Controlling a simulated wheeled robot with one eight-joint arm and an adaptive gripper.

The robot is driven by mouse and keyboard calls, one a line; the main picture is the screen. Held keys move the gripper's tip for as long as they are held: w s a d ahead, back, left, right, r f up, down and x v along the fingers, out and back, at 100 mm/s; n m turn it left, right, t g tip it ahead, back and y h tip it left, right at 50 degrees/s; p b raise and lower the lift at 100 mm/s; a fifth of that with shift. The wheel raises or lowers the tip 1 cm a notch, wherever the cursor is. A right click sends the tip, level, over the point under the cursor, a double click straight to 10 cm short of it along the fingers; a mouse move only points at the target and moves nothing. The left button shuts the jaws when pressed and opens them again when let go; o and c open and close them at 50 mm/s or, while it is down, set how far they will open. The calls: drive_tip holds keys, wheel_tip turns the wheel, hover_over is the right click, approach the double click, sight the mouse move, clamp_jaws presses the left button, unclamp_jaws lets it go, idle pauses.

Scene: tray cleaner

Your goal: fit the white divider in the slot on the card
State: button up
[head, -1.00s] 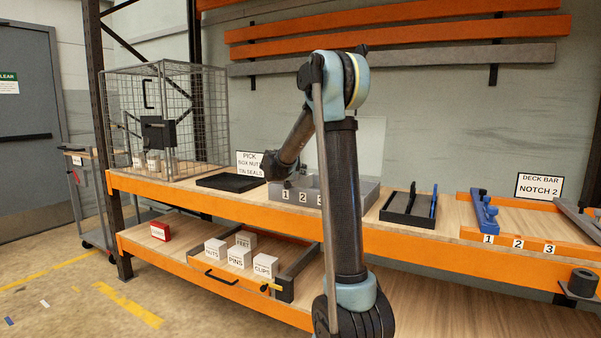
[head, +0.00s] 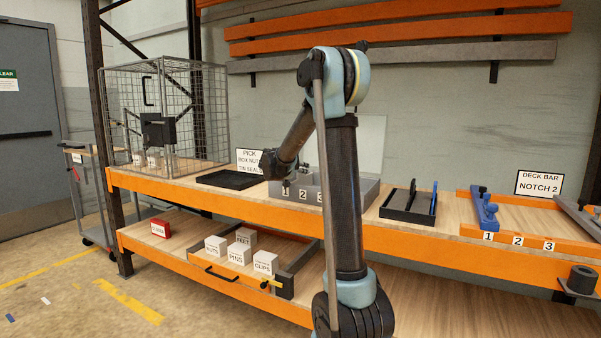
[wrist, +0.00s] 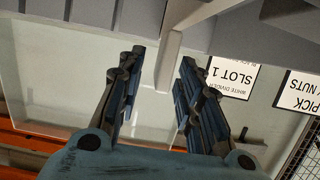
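The grey divider box (head: 361,195), with slots numbered 1, 2 and 3 on its front, stands on the shelf, partly hidden behind my arm. The card, upside down in the wrist view (wrist: 232,78), reads white divider, slot 1. My gripper (wrist: 164,58) is open over the box, its two dark fingers apart. A pale upright piece, seemingly the white divider (wrist: 168,62), shows between the fingers with clear gaps beside it. A pale edge runs from it towards the box. I cannot tell whether it is seated in a slot. The head view does not show the fingertips clearly.
A black rack (head: 394,214) with a black and a blue divider stands right of the box. An empty black tray (head: 232,180) and a wire cage (head: 205,115) are to the left. A blue piece (head: 484,210) sits by the numbered deck frame at right.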

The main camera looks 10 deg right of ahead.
drive_tip(key=v, duration=1.1)
drive_tip(key=shift+d+f, duration=0.1)
